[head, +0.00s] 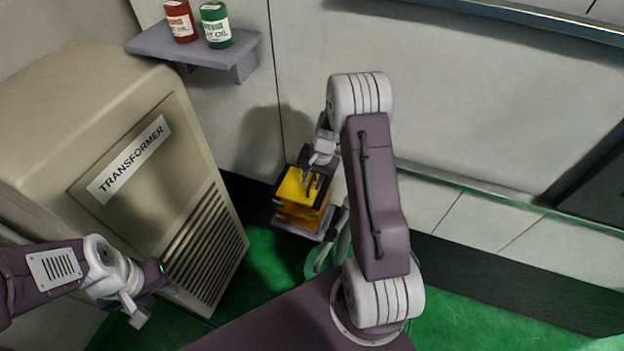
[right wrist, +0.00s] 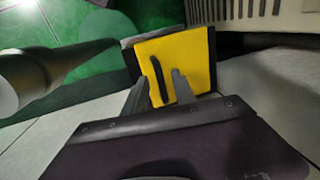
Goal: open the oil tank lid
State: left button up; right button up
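The oil tank appears to be the small yellow box (head: 290,217) with dark edges, low by the wall in the middle of the head view. Its top is a yellow lid (head: 291,188) with a dark bar handle; the lid (right wrist: 198,55) and handle (right wrist: 155,68) also show in the right wrist view. The lid looks shut. My right gripper (head: 311,183) is over the lid. In the right wrist view my right gripper (right wrist: 160,88) is open, with a finger on either side of the handle's near end. My left gripper (head: 152,304) is away at lower left, its fingers unclear.
A beige transformer cabinet (head: 100,110) with a vent stands left of the box. A wall shelf (head: 190,50) above holds a red can (head: 180,20) and a green can (head: 215,24). Green floor (head: 500,307) lies at right. A pale cylinder (right wrist: 25,80) shows in the right wrist view.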

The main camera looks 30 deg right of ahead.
jog(key=shift+c, duration=0.3)
grip_shut()
dwell(1.1)
